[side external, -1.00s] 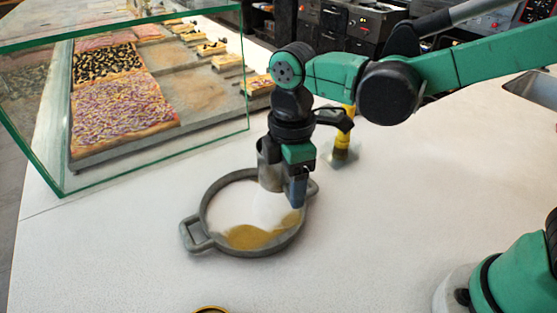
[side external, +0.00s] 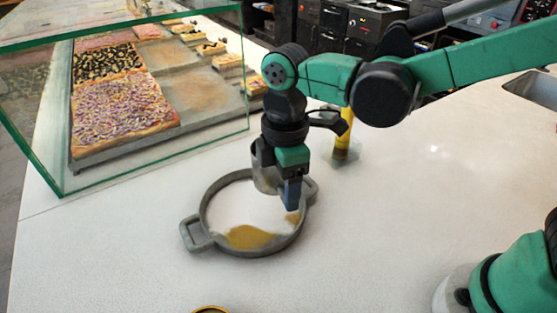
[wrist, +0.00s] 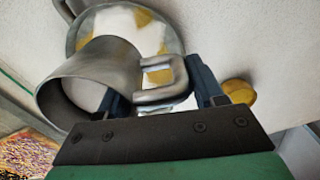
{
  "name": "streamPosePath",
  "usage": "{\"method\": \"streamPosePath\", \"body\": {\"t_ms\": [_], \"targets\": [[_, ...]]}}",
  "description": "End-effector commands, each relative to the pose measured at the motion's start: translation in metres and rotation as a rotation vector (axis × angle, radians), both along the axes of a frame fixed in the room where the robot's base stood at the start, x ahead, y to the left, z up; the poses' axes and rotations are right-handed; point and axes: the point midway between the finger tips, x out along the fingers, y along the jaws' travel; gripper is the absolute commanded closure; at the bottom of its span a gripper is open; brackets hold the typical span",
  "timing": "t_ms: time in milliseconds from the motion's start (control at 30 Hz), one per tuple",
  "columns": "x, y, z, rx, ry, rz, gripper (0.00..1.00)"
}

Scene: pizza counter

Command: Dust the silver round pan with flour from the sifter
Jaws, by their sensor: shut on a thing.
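The round pan (side external: 205,206) sits on the white counter in the side view, grey with a lug handle on each side. White covers most of its inside, with yellow-brown patches at the front and right. Its rim also shows at the top of the wrist view (wrist: 178,42). My gripper (side external: 291,197) is over the pan's right part, shut on the handle of the sifter. The sifter (side external: 265,178) is a grey metal cup, held above the pan; it shows large in the wrist view (wrist: 85,75). It looks tilted there, and its contents are mostly hidden.
A glass display case (side external: 160,172) with trays of pizza stands at the back left. A yellow bottle (side external: 342,140) stands behind my gripper. A round yellow-rimmed thing (side external: 210,309) is cut off at the bottom edge. The counter right of the pan is clear.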

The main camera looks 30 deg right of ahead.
Motion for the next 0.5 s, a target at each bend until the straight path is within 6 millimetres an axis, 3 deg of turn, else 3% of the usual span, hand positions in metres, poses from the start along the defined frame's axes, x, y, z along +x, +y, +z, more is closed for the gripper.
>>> {"method": "streamPosePath", "body": {"t_ms": [233, 500], "targets": [[0.0, 0.005, 0.005, 0.0, 0.0, 0.003, 1.0], [-0.008, 0.038, 0.048, 0.0, -0.002, 0.004, 1.0]]}}
